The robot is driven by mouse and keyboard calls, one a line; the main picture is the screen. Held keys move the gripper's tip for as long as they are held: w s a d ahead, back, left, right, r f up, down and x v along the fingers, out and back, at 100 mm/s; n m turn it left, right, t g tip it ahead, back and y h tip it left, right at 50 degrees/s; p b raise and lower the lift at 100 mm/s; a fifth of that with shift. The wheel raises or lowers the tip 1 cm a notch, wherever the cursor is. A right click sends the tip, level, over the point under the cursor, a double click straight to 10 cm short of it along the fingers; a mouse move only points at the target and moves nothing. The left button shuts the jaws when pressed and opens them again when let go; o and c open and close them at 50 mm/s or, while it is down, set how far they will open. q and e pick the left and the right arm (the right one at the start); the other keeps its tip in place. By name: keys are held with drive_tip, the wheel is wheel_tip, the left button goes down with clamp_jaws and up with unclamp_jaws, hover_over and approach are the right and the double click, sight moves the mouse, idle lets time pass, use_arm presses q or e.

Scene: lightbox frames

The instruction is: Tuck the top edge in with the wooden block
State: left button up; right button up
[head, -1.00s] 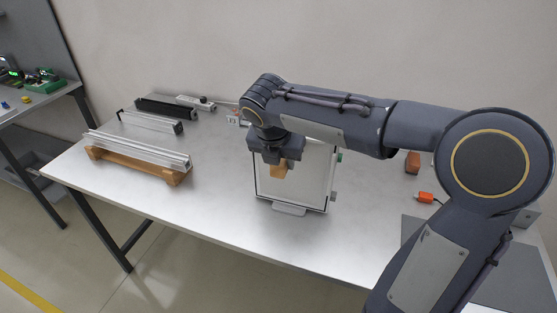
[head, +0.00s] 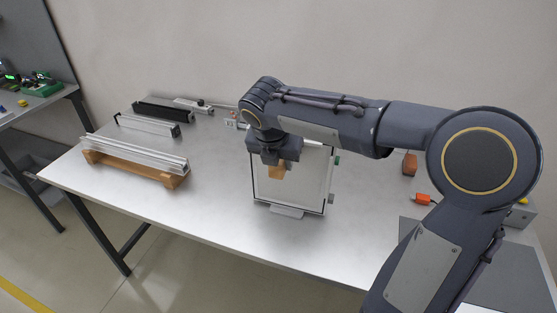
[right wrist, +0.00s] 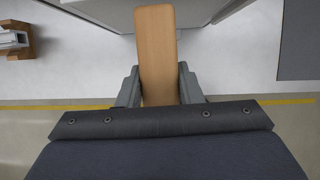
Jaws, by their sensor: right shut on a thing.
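The wooden block (head: 277,171) is a light tan bar held in my right gripper (head: 276,161). In the right wrist view the block (right wrist: 157,55) sticks out lengthwise between the two fingers (right wrist: 158,88). The lightbox frame (head: 312,185) is a white panel with a thin dark rim, on the table. The block appears over the panel's upper left part in the head view. My arm and gripper hide much of the panel's top edge. I cannot tell whether the block touches it. My left gripper is in no view.
Aluminium profiles on wooden supports (head: 137,169) lie at the table's left, with a dark bar (head: 162,109) behind. A brown block (head: 410,165) and an orange item (head: 423,199) lie right of the panel. The table's (head: 215,190) left middle is clear.

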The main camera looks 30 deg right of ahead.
drive_tip(key=shift+w+d+p, duration=0.95)
drive_tip(key=shift+w+d, duration=0.15)
drive_tip(key=shift+d, duration=0.1)
idle(1.1)
idle(0.5)
drive_tip(key=shift+s+a, duration=2.05)
drive_tip(key=shift+a, duration=0.15)
drive_tip(key=shift+f, duration=0.1)
drive_tip(key=a+f+m+g+y, duration=0.1)
drive_tip(key=a+f+m+g, duration=0.1)
drive_tip(key=f+m, duration=0.5)
drive_tip(key=a+f+m+g+y, duration=0.1)
drive_tip(key=a+f+m+g, duration=0.1)
drive_tip(key=f+m, duration=0.4)
drive_tip(key=a+f+m+g, duration=0.1)
drive_tip(key=f+m+g, duration=0.2)
drive_tip(key=f+m, duration=0.4)
drive_tip(key=shift+w+a+f+m+g+y, duration=0.1)
drive_tip(key=shift+a+m+g+y, duration=0.05)
drive_tip(key=shift+m, duration=0.7)
drive_tip(key=shift+w+a+f+m+g+y, duration=0.1)
drive_tip(key=shift+m, duration=0.7)
drive_tip(key=shift+w+a+f+m+g+y, duration=0.1)
drive_tip(key=shift+a+m+g+y, duration=0.05)
drive_tip(key=shift+m, duration=0.7)
drive_tip(key=shift+s+a+f+m+y, duration=0.1)
drive_tip(key=shift+a+f+m+y, duration=0.2)
drive_tip(key=shift+f+m, duration=0.4)
drive_tip(key=shift+r, duration=0.1)
